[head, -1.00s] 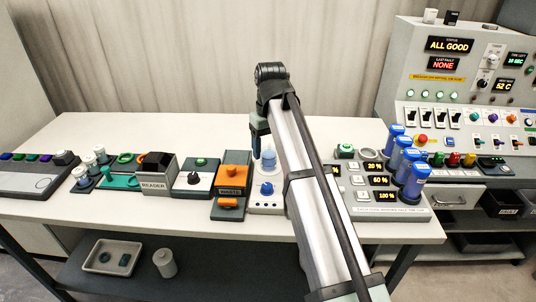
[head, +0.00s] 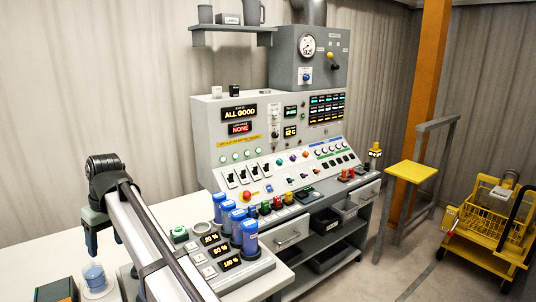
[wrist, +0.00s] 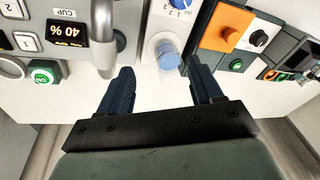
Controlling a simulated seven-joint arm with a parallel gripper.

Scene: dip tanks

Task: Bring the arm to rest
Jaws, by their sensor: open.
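My gripper (head: 104,246) hangs at the end of my arm in the lower left of the head view. It is open, with its two dark blue fingers apart and nothing between them; the gap shows in the wrist view (wrist: 161,78). A translucent blue cup-like piece (head: 94,274) stands below the gripper on the bench. In the wrist view this blue piece (wrist: 167,55) sits on a white stand, just beyond the fingertips. The fingers appear clear of it.
Blue-capped cylinders (head: 249,238) stand in a dosing unit right of my arm. A green button (head: 179,234) is near them. A grey control panel (head: 205,145) reads ALL GOOD. A yellow cart (head: 480,240) stands far right. White bench surface (wrist: 90,88) is bare under the fingers.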

